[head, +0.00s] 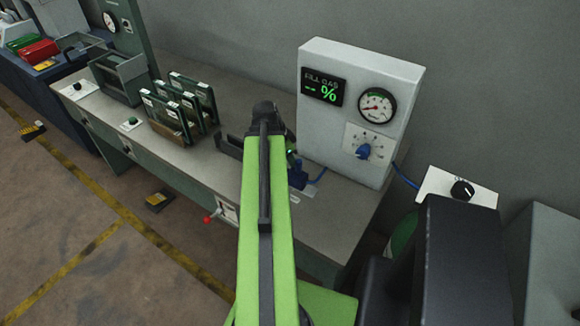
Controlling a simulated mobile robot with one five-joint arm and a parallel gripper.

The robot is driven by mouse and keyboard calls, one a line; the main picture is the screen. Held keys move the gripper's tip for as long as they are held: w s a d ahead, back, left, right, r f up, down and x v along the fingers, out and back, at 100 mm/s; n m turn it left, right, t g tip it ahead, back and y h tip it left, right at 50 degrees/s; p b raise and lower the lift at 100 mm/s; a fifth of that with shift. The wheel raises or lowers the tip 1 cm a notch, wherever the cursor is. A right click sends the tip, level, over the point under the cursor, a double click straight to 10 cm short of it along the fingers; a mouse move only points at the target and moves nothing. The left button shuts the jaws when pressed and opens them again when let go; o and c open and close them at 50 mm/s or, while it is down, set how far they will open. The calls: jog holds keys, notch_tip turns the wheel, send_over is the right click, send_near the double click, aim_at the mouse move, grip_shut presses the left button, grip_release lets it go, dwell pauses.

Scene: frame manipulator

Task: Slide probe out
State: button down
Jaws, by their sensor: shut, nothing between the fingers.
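My green arm reaches forward over the bench. The black end with my gripper (266,116) is just left of and above the probe unit. The gripper is shut and empty. Its fingertips cannot be made out, and my arm hides part of the probe unit.
Several upright framed panels (180,108) stand in a rack left of my arm. A dark grey bar (230,146) sits by my wrist. A red-knobbed lever (211,217) is on the bench front. A white box with a black knob (461,190) is at right.

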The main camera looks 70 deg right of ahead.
jog(key=shift+s+a, duration=0.15)
jog(key=shift+s, duration=0.3)
jog(key=shift+w+d, duration=0.15)
jog(key=shift+w, duration=0.5)
jog(key=shift+w+d, duration=0.15)
jog(key=shift+w, duration=0.45)
jog(key=shift+w, duration=0.1)
